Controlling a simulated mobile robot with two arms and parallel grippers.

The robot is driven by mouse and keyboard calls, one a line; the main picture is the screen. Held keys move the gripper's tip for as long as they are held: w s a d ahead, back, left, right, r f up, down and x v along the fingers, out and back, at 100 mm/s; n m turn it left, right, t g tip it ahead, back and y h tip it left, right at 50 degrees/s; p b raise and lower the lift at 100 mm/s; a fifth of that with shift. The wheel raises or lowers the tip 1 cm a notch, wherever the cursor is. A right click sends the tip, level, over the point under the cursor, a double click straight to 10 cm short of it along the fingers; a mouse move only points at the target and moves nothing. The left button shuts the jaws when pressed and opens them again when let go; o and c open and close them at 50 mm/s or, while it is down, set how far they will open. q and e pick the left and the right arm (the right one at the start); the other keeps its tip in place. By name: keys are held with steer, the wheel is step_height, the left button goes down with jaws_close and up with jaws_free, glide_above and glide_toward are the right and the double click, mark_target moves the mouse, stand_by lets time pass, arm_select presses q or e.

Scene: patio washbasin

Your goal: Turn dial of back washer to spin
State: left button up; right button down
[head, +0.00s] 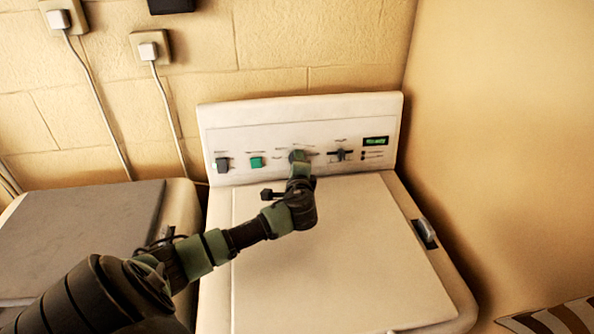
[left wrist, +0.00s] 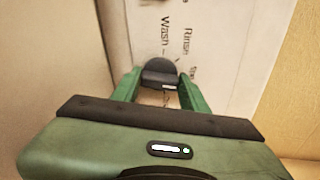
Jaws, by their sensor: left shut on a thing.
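The washer (head: 250,122) stands against the brick wall, with a white upright control panel at its back and a lid in front. My left gripper (head: 299,162) is at the middle of this panel, on a dial that it mostly hides in the head view. In the left wrist view the dark round dial (left wrist: 160,66) sits between the two green fingers of my left gripper (left wrist: 160,86), which is shut on it. The words "Wash" and "Rinse" and a partly hidden third label show around the dial. My right gripper is not in view.
On the panel are a dark knob (head: 222,164), a green button (head: 257,162), another dark knob (head: 341,155) and a small green display (head: 376,141). A grey-topped unit (head: 80,225) stands at the left. Plugs with cables (head: 148,50) hang on the wall. A plain wall (head: 500,130) bounds the right.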

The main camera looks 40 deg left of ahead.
arm_select(q)
steer(key=shift+f+n+b, duration=0.15)
steer(key=shift+n+b, duration=0.6)
steer(key=shift+n, duration=0.25)
steer(key=o, duration=1.4)
steer(key=shift+s+d, duration=0.1)
steer(key=shift+s+d+r+p, duration=0.2)
steer(key=shift+p, duration=0.1)
steer(key=p+v, duration=0.3)
steer(key=v, duration=0.3)
steer(key=shift+s+d, duration=0.2)
steer(key=shift+s, duration=0.05)
steer(key=shift+s+d, duration=0.2)
steer(key=shift+f, duration=0.1)
